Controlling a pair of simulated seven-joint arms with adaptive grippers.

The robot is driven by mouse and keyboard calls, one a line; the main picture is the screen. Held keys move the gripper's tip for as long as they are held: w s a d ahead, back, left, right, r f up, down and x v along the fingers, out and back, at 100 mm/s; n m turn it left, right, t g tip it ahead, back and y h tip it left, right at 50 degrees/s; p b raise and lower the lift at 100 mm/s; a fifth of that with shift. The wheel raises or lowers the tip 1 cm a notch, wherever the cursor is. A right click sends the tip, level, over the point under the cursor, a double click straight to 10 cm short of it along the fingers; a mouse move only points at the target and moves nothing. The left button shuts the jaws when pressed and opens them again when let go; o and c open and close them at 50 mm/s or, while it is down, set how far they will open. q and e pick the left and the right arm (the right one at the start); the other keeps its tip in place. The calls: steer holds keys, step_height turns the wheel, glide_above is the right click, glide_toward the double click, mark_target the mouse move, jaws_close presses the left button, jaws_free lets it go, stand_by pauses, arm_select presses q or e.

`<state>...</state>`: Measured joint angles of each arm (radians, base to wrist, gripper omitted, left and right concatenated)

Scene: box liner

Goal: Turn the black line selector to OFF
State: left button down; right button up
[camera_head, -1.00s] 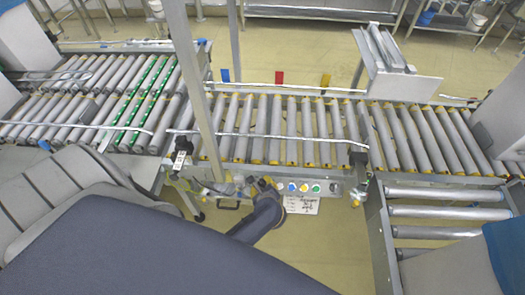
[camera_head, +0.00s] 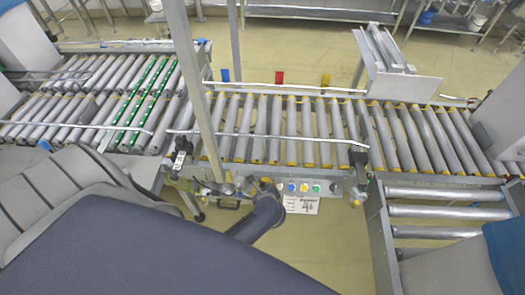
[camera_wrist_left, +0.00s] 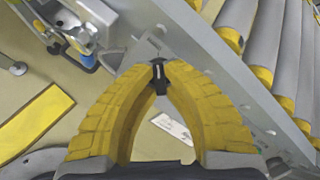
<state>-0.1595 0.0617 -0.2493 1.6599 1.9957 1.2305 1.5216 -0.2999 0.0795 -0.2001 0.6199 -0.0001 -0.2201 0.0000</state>
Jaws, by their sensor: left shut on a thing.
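The black line selector (camera_wrist_left: 158,78) is a small dark knob with a light mark on its face. In the left wrist view it sits between the tips of my left gripper's two yellow ridged fingers, which are closed on it from both sides. In the head view my left gripper (camera_head: 266,186) is at the left end of the control panel (camera_head: 325,187), below the conveyor's front rail. There the gripper hides the knob. I cannot read the knob's setting. My right gripper is not in view.
Blue (camera_head: 292,187), yellow (camera_head: 304,187) and green (camera_head: 316,188) buttons sit just right of the gripper. A white label (camera_head: 301,205) hangs below them. The roller conveyor (camera_head: 290,128) runs behind the panel. Hoses and fittings (camera_wrist_left: 82,40) are left of the knob.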

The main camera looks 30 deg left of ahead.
arm_select(q)
steer(key=shift+m, duration=0.4)
steer(key=m+t, duration=0.1)
steer(key=m, duration=0.2)
steer(key=shift+m, duration=0.4)
steer(key=shift+s+a+m+t+h, duration=0.15)
steer(key=shift+m+h, duration=0.2)
steer(key=shift+m, duration=0.85)
steer(key=shift+w+d+m+t+h, duration=0.15)
steer(key=shift+m+h, duration=0.2)
steer(key=shift+m, duration=0.85)
steer(key=shift+s+a, duration=0.1)
steer(key=c, duration=1.5)
jaws_free()
steer(key=v, duration=1.2)
steer(key=shift+f, duration=0.1)
